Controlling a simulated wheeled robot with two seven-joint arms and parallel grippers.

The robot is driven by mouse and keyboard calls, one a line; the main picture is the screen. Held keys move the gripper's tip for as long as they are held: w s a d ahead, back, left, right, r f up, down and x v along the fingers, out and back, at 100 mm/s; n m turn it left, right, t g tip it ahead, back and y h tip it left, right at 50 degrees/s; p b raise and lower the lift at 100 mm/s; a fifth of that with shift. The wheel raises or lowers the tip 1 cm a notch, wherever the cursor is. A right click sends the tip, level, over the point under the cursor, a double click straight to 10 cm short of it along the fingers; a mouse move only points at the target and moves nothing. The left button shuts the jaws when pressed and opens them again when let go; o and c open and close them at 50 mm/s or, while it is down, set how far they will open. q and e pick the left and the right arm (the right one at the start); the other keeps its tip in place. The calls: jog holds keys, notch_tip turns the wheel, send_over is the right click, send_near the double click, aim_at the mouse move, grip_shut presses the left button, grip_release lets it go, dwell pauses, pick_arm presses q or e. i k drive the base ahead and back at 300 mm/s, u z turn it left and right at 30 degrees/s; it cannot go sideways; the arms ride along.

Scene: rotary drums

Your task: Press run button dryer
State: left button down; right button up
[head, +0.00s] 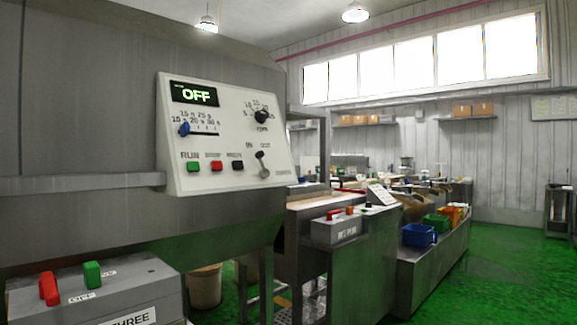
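A white control panel (225,140) is fixed to a large grey machine on the left of the head view. Its small dark display (195,94) reads OFF in green. A green button (194,167) sits under the label RUN at the panel's lower left. A red button (216,166) and a black button (238,165) sit to its right. A blue slider knob (184,129), a black rotary knob (261,117) and a dark lever (262,164) are also on the panel. Neither of my grippers shows in the head view.
A grey box (100,290) with a red and a green switch stands at the lower left, below the panel. Further back are a smaller switch box (337,228) and blue, green and orange bins (418,235). Green floor (510,270) is open at the right.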

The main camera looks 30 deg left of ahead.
aim_at(192, 166)
jog(key=z, duration=0.2)
jog(key=i, duration=1.15)
jog(key=u, duration=1)
jog(key=i, duration=0.7)
jog(key=u, duration=0.6)
